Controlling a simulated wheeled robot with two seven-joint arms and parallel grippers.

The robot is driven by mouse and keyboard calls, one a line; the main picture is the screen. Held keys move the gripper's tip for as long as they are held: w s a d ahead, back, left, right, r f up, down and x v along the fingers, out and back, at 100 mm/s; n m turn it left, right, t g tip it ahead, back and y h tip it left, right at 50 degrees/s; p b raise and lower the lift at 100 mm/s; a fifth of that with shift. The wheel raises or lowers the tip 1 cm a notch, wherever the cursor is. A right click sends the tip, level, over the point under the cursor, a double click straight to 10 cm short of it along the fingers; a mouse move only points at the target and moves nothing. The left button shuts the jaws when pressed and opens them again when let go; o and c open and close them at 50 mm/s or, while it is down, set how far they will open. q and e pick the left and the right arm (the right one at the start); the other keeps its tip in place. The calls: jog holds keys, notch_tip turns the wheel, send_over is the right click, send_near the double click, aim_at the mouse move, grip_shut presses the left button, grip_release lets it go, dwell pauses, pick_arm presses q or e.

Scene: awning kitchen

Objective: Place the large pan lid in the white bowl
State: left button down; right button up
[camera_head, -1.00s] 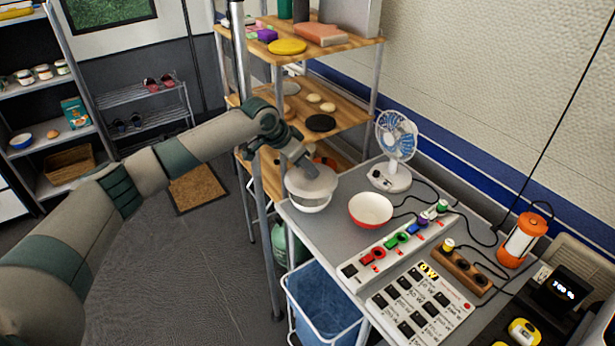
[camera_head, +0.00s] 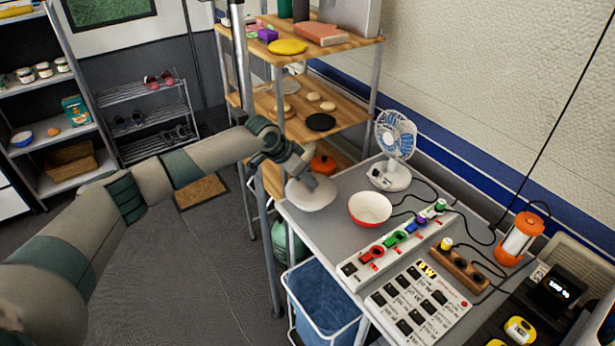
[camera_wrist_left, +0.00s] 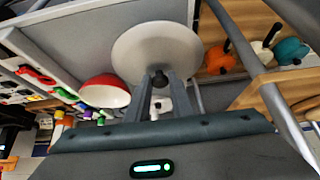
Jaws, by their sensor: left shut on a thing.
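The large pan lid (camera_head: 299,190) is a pale round disc at the left end of the grey table. My left gripper (camera_head: 313,182) is shut on its knob from above. In the left wrist view the lid (camera_wrist_left: 150,45) shows as a wide pale disc, with its dark knob between the fingertips (camera_wrist_left: 159,82). The white bowl (camera_head: 312,208) is directly under the lid and mostly hidden by it. The two merge into one pale shape, so I cannot tell exactly how the lid rests. My right gripper is not in view.
A red and white bowl (camera_head: 370,208) stands close to the right. A small fan (camera_head: 393,150) stands behind it. A power strip (camera_head: 395,242) lies in front. A wooden shelf (camera_head: 340,130) with its metal post (camera_head: 262,225) stands close by the left arm.

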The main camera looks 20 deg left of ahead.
pick_arm(q)
jog(key=shift+f, duration=0.1)
jog(key=c, duration=1.5)
grip_release()
jog(key=shift+c, duration=0.2)
jog(key=shift+v, duration=0.75)
jog(key=b+v, duration=0.3)
jog(key=v, duration=0.8)
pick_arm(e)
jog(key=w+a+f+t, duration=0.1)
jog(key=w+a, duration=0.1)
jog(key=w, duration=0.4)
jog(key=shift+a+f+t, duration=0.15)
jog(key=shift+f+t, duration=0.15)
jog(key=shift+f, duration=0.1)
